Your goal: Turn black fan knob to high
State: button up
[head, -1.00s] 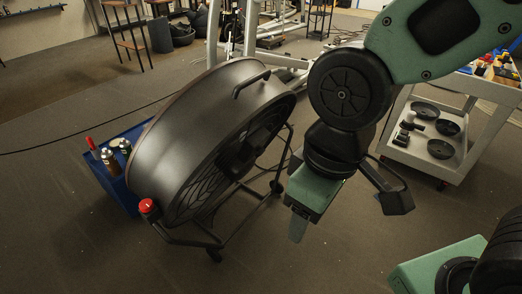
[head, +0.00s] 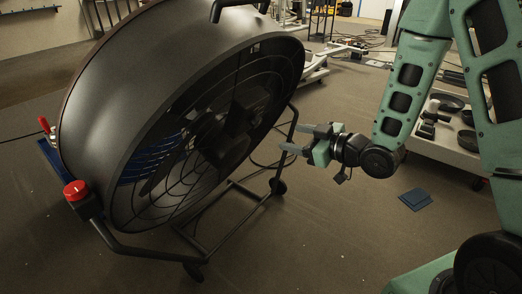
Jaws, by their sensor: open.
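A large black drum fan (head: 100,110) fills the left of the head view, tilted on a wheeled tube stand. Its grille faces right, and a dark motor housing (head: 232,122) sits behind the grille. I cannot make out a black knob on the housing. A red knob (head: 76,190) on a black mount sits at the stand's left side. My gripper (head: 292,138) is open and empty, with its fingers pointing left towards the grille. It is to the right of the fan and appears apart from it, by the stand's right upright.
The fan's stand (head: 150,253) has tubes and casters low in front. A blue box (head: 50,155) is partly hidden behind the fan. A white cart (head: 455,150) with black discs stands at right. A dark blue flat piece (head: 415,199) lies on the floor. Floor at centre front is clear.

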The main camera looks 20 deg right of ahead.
notch_tip(320, 180, down, 4)
jog(key=d+t+y+b, duration=0.1)
jog(key=d+t+b, duration=0.1)
jog(key=d+b, duration=0.1)
jog(key=b, duration=0.4)
send_near(258, 124)
jog(key=shift+m, duration=0.3)
jog(key=x, duration=0.9)
jog(key=shift+w, duration=0.1)
jog(key=shift+d, duration=0.1)
jog(key=shift+c, duration=0.3)
jog(key=c, duration=0.9)
